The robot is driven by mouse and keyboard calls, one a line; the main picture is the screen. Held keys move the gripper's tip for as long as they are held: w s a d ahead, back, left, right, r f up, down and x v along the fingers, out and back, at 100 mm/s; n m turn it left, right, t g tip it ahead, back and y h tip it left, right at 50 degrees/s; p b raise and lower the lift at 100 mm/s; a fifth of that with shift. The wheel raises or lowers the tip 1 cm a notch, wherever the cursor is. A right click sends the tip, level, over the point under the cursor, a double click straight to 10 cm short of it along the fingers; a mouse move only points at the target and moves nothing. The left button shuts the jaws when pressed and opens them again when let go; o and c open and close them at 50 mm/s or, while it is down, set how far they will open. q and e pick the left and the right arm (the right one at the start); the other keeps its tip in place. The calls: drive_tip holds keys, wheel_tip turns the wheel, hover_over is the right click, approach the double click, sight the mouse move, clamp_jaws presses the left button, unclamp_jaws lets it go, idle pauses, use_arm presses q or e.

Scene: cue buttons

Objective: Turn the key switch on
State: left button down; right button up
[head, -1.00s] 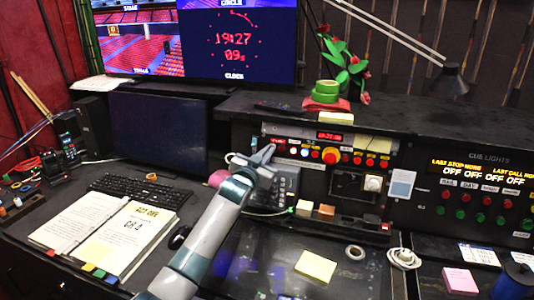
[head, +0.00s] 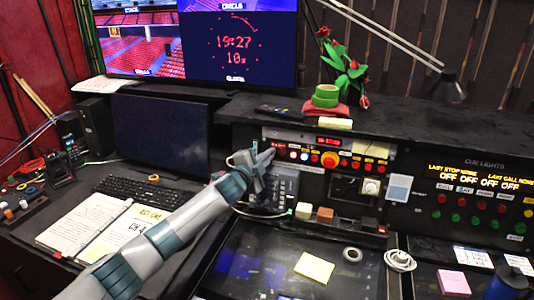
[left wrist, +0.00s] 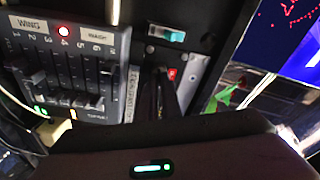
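My left gripper (head: 262,157) is at the left end of the button panel (head: 310,138), close to its front face. In the left wrist view the dark fingers (left wrist: 163,95) are in front of a silver plate (left wrist: 190,75) with a small red label. The fingers cover part of that plate, and I cannot make out a key switch clearly. I cannot tell whether the fingers are apart or closed on something. A teal-topped part (left wrist: 166,33) sits on the panel beside the plate. My right gripper is in neither view.
A fader box (left wrist: 65,60) with a lit red button is close to the gripper. A red mushroom button (head: 329,159) is right of it on the panel. An open book (head: 85,220) lies at left.

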use_arm(q)
drive_tip(key=m+p, duration=0.1)
drive_tip(key=m, duration=0.1)
drive_tip(key=shift+r+m, duration=0.15)
drive_tip(key=shift+m, duration=0.15)
drive_tip(key=shift+m+g+p, duration=0.3)
drive_tip(key=shift+m+p, duration=0.45)
drive_tip(key=shift+m, duration=0.05)
drive_tip(key=c, duration=2)
unclamp_jaws()
drive_tip(key=shift+s, duration=0.1)
drive_tip(key=shift+b+v, duration=2.4)
drive_tip(key=shift+v, duration=6.2)
